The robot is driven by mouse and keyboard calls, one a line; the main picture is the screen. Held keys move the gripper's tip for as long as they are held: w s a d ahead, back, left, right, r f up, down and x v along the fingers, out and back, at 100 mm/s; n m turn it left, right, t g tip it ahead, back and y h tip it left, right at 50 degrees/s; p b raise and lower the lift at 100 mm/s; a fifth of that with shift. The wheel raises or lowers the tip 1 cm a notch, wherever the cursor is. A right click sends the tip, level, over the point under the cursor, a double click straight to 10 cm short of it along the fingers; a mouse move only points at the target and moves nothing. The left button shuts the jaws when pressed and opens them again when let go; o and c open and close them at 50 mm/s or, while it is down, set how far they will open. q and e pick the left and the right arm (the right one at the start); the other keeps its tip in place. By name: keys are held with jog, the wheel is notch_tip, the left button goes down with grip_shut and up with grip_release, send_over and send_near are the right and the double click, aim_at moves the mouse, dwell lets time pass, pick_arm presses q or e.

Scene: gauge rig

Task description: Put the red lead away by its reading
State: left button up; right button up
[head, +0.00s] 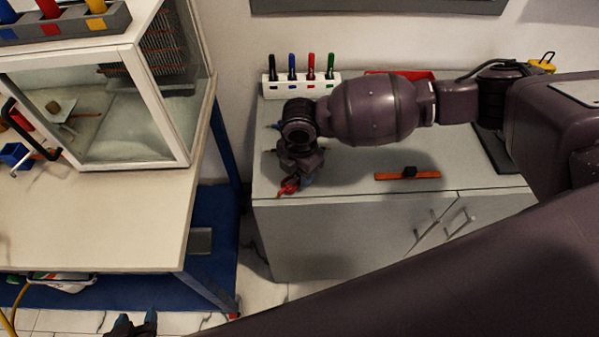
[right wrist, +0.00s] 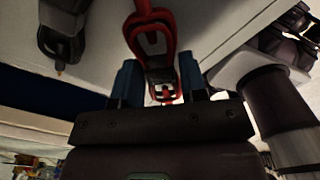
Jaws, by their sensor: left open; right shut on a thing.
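The red lead (head: 289,186) shows as a small red piece at the left front corner of the grey cabinet top. In the right wrist view the red clip-like lead (right wrist: 150,35) lies between the blue fingertips of my right gripper (right wrist: 160,80). My right gripper (head: 296,182) is shut on it, and my own wrist hides part of it from above. I cannot tell whether it touches the cabinet top. My left gripper (head: 135,323) is open, low at the bottom edge of the head view, away from the lead. No reading is legible.
A white rack (head: 327,89) with black, blue, red and green handles stands at the cabinet's back. A red tray (head: 425,75) is partly behind my arm. An orange strip (head: 425,175) carries a black block (head: 409,171). A glass-sided case (head: 130,125) stands on the left bench (head: 120,215).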

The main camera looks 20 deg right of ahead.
jog(key=shift+f, duration=0.5)
pick_arm(q)
jog(key=shift+w+r, duration=0.15)
pick_arm(e)
jog(key=o, duration=0.9)
jog(key=shift+f, duration=0.1)
pick_arm(q)
jog(key=shift+w+d, duration=0.1)
jog(key=shift+w, duration=0.15)
pick_arm(e)
jog(key=shift+o, duration=0.2)
jog(key=shift+r, duration=0.6)
pick_arm(q)
jog(key=shift+r+p, duration=0.85)
jog(key=shift+r, duration=0.15)
pick_arm(e)
notch_tip(320, 180, up, 11)
